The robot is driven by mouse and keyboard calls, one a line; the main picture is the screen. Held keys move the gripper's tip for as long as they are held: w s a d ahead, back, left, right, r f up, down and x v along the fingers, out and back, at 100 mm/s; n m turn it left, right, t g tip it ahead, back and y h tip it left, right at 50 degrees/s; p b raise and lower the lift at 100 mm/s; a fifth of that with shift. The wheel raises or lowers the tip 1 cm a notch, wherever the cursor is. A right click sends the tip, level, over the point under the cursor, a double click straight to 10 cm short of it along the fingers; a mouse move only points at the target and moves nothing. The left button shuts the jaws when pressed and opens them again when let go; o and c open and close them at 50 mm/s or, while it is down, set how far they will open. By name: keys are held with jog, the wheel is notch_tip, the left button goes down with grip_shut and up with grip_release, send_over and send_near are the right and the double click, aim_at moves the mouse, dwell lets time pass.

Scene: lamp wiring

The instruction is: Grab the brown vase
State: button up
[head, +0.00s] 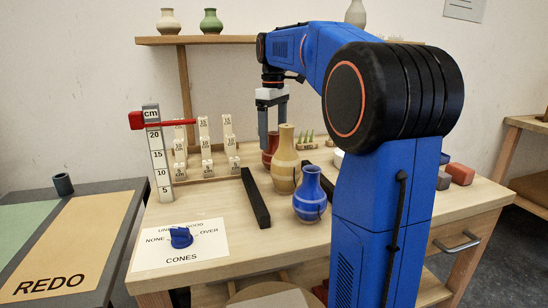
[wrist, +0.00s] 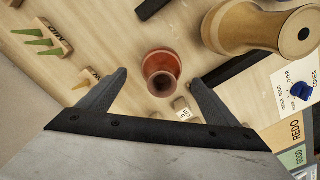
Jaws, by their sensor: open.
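The reddish-brown vase (head: 267,158) stands upright on the table, partly hidden behind the tan vase (head: 285,165) and my gripper in the head view. In the wrist view the brown vase (wrist: 161,62) is seen from above, its dark mouth facing the camera. My gripper (head: 272,133) points down over the brown vase and is open. In the wrist view its fingertips (wrist: 158,79) stand apart on the left and right of the vase's mouth, with gaps on both sides. Whether the fingers reach down beside the vase is hard to tell.
A blue vase (head: 310,195) stands in front of the tan vase. A black bar (head: 255,198) lies left of them. A height gauge (head: 158,155) with a red slider and several white cone stands (head: 204,145) are to the left.

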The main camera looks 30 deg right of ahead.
aim_at(274, 149)
jog(key=shift+s+f, duration=0.15)
jog(key=shift+f, duration=1.15)
jog(key=shift+s+f, duration=0.1)
jog(key=shift+f, duration=1.2)
jog(key=shift+c, duration=0.7)
jog(key=c, duration=1.3)
